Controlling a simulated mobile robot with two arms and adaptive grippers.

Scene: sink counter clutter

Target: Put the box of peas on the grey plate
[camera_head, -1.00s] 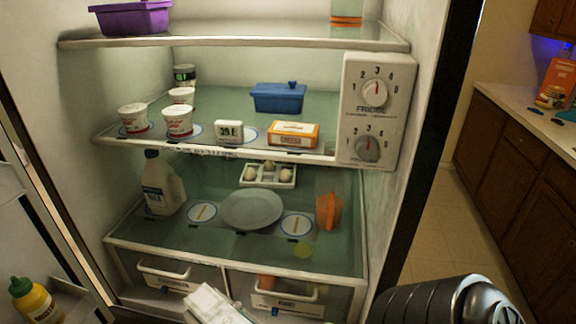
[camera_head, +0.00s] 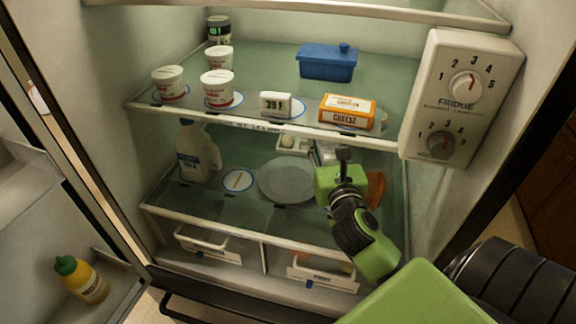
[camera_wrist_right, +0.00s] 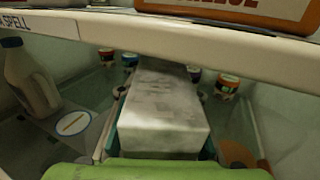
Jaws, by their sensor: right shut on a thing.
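A pale, frosty white box (camera_wrist_right: 165,110), likely the box of peas, is held in my right gripper (camera_wrist_right: 160,130), which is shut on it in the right wrist view. In the head view my right gripper (camera_head: 326,155) reaches into the fridge under the middle shelf's front edge; the box is mostly hidden there. The grey plate (camera_head: 285,182) lies on the lower shelf, empty where it shows, just left of and below this gripper. Its right edge is partly covered by my arm. My left gripper is not in view.
The middle shelf edge (camera_wrist_right: 150,28) runs close above the box. A milk jug (camera_head: 196,155) stands left of the plate, an egg tray (camera_head: 290,145) behind it. An orange container (camera_head: 375,190) is right, partly behind my arm. A cheese box (camera_head: 347,112) sits above.

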